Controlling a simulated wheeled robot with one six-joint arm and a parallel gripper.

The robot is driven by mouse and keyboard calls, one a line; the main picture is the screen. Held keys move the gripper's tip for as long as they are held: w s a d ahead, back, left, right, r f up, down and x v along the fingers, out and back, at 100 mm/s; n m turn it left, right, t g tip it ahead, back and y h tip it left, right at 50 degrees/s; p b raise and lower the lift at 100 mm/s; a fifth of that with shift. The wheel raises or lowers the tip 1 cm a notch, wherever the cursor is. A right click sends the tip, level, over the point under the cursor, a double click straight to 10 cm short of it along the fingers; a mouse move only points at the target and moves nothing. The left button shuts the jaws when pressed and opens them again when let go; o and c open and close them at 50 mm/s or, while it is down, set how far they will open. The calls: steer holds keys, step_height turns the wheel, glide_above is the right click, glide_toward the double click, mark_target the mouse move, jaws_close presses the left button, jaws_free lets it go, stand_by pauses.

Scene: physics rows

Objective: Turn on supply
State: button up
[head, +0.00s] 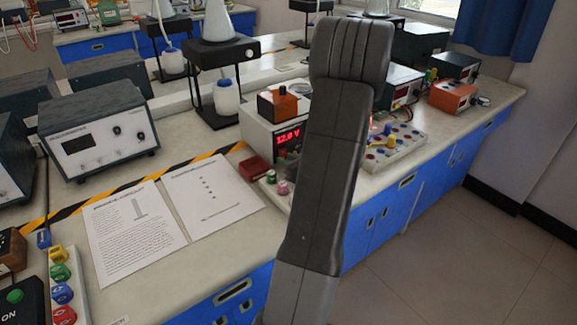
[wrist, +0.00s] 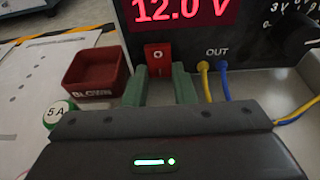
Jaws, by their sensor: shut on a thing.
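The supply (head: 256,130) is a pale box on the bench, partly hidden behind my arm in the head view. Its red display reads 12.0 V and is lit, also in the wrist view (wrist: 185,10). A red switch (wrist: 158,57) marked "O" is low on its dark front panel. My gripper (wrist: 160,84) has green fingers at both sides of the switch and is shut on it. The arm hides the gripper in the head view. Yellow and blue leads are plugged in at OUT, right of the switch.
A red tray marked BLOWN (wrist: 97,72) and a green-ended 5 A piece (wrist: 58,113) are close left of the gripper. Printed sheets (head: 210,195) lie on the bench. A board with coloured sockets (head: 395,150) stands to the right.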

stand_by(0.3)
steer(key=o, duration=1)
steer(key=v, duration=1.4)
steer(key=shift+w+a, duration=0.1)
steer(key=shift+w, duration=0.05)
steer(key=x, duration=1.3)
steer(key=shift+w+a+f, duration=0.15)
steer(key=shift+w+a, duration=0.1)
steer(key=shift+w, duration=0.05)
steer(key=shift+s, duration=0.1)
